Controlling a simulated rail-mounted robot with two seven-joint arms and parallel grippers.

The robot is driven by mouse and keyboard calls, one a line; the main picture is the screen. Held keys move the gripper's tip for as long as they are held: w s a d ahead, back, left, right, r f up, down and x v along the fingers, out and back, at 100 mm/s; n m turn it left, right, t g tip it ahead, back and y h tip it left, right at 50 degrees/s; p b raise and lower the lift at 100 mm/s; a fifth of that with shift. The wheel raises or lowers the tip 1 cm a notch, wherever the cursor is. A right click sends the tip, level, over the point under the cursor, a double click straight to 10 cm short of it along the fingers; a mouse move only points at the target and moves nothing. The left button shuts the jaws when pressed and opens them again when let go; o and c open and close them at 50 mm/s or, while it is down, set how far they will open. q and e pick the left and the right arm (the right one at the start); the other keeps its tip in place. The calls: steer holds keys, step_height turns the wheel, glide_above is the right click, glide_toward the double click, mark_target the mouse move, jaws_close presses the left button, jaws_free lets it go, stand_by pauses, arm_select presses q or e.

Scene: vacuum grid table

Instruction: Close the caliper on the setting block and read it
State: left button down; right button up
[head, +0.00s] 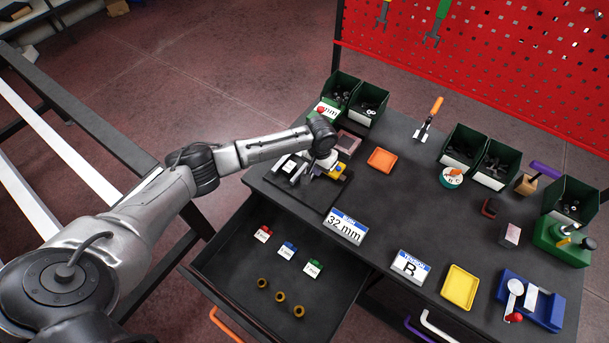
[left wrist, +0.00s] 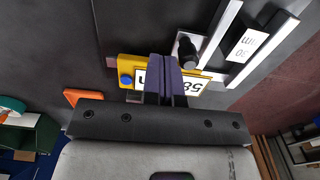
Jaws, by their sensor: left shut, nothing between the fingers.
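My left gripper (head: 322,174) is shut and empty over the black pad (head: 312,204) near the table's left side. In the left wrist view its dark fingers (left wrist: 160,82) are together in front of a yellow slider (left wrist: 128,70) with a blue button and a white number label they partly cover. I cannot tell whether they touch it. The yellow slider also shows in the head view (head: 338,172). Beside it are pale metal bars (left wrist: 222,30) of the caliper and a block with a white label (left wrist: 247,45), probably the setting block. The reading is not legible. My right gripper is out of view.
A sign reading 32 mm (head: 345,226) stands in front of the pad. An orange tray (head: 381,160) lies to its right. Below, an open drawer (head: 240,285) holds small colored tagged pieces and brass rings. Green bins (head: 369,106) stand behind. The table's middle is mostly clear.

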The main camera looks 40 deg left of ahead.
arm_select(q)
steer(key=shift+f, duration=0.2)
steer(key=shift+f, duration=1.5)
steer(key=shift+a, duration=0.1)
steer(key=shift+s+a, duration=0.15)
steer(key=shift+a, duration=0.55)
steer(key=shift+s+a+p, duration=0.15)
steer(key=shift+a+p, duration=0.2)
steer(key=shift+a, duration=0.9)
stand_by(0.7)
steer(key=shift+d+p, duration=0.6)
steer(key=shift+p, duration=0.05)
steer(key=shift+r, duration=0.1)
